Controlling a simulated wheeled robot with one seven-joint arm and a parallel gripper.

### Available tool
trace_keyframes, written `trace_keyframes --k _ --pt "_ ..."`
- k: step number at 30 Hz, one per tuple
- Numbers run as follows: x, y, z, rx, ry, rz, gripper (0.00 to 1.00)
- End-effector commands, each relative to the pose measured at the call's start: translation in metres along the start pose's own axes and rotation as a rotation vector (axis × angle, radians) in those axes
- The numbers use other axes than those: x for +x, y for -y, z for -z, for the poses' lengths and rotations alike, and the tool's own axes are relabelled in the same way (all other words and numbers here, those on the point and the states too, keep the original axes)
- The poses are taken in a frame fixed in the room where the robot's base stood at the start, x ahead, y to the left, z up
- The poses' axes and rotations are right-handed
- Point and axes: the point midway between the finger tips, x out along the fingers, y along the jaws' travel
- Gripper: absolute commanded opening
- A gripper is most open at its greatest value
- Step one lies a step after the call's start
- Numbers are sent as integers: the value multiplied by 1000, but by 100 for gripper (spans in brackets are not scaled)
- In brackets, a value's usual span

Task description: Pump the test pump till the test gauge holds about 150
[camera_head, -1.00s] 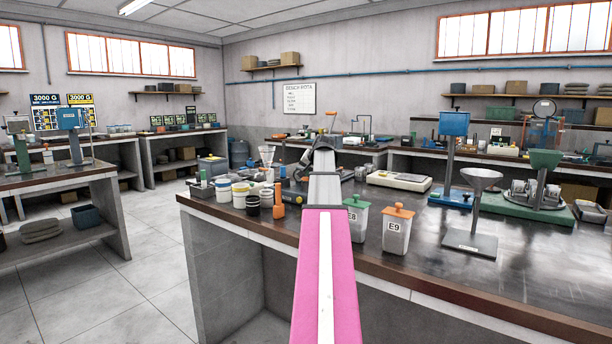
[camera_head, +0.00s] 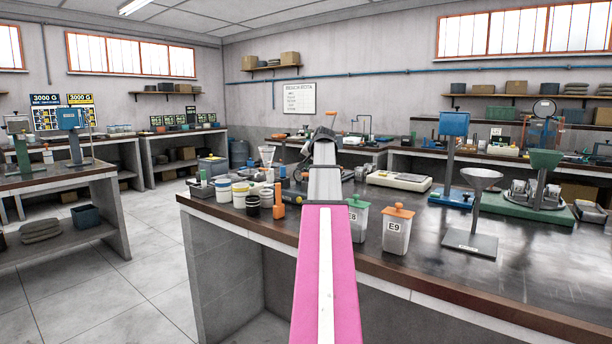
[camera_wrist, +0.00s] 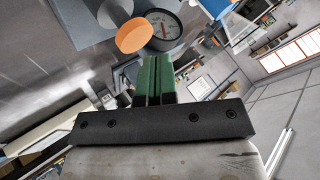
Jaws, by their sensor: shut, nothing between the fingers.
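In the wrist view, my gripper (camera_wrist: 157,60) has its green fingers together with nothing between them. A round orange knob (camera_wrist: 134,35) is just beyond the fingertips, to the upper left; I cannot tell whether they touch. A blue-grey surface (camera_wrist: 88,20) is to the left. In the head view, an orange handle top (camera_head: 331,114) shows above my wrist, which hides my fingers and most of what lies behind.
On the near bench (camera_head: 270,225), cups and bottles stand left of my arm. A grey funnel stand (camera_head: 476,210) is farther right. Bare bench top lies between.

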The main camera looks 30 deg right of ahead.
Motion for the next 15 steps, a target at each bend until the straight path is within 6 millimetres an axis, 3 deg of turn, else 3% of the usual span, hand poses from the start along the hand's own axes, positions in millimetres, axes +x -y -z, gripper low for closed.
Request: trace_keyframes --k 15 --pt "-12 9 9 0 -1 1 0"
